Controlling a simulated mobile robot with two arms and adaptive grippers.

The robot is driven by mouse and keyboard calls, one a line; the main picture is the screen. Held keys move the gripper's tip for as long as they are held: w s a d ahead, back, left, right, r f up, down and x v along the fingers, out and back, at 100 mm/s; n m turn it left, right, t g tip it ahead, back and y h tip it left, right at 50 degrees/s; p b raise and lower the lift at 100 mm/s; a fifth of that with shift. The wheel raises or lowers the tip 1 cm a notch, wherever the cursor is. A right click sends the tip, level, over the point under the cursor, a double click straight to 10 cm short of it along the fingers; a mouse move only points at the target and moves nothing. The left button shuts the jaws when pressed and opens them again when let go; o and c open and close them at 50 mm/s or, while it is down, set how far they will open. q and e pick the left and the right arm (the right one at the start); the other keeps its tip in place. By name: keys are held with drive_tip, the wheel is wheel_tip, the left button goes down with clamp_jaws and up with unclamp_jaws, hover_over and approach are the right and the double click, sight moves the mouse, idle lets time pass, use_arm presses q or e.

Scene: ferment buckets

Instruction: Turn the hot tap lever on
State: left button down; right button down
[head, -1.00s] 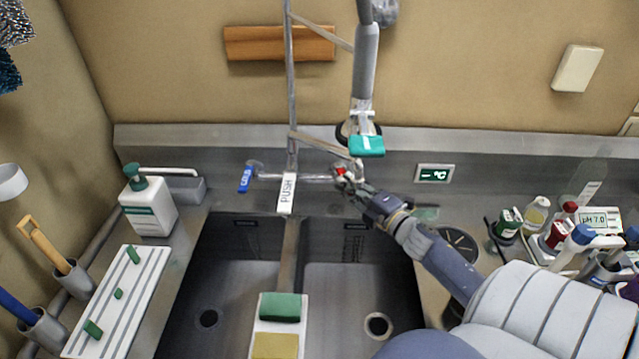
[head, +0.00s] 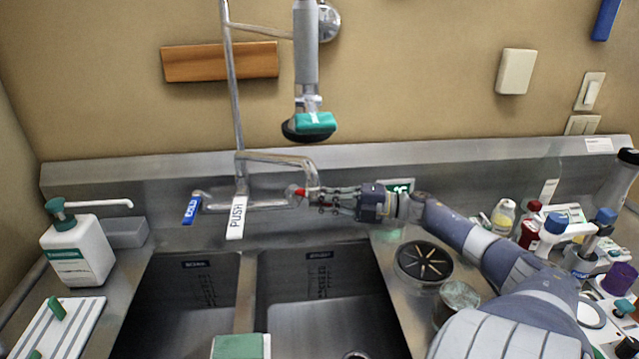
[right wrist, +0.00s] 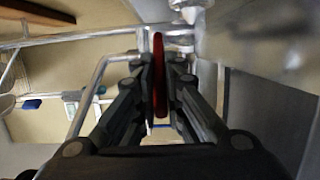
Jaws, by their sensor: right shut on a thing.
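The hot tap lever is red; a small part of it (head: 300,192) shows at the right end of the tap body (head: 265,205) in the head view. In the right wrist view the red lever (right wrist: 159,75) stands between the two dark fingers. My right gripper (head: 318,197) reaches in from the right and is shut on the lever; it also shows in the right wrist view (right wrist: 158,85). The fingers hide much of the lever in the head view. The blue cold lever (head: 192,210) hangs at the left end of the tap. My left gripper is not in view.
A white PUSH tag (head: 236,217) hangs at the tap's middle. The spray head (head: 309,124) hangs above my right gripper. The double sink (head: 325,285) lies below. A soap bottle (head: 77,250) stands left; several bottles crowd the right counter.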

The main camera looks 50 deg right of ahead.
drive_tip(key=shift+d, duration=0.1)
idle(0.3)
drive_tip(key=c, duration=1.7)
unclamp_jaws()
drive_tip(key=shift+y, duration=0.3)
drive_tip(key=v, duration=1.2)
drive_tip(key=shift+r, duration=0.15)
drive_tip(key=shift+r, duration=0.1)
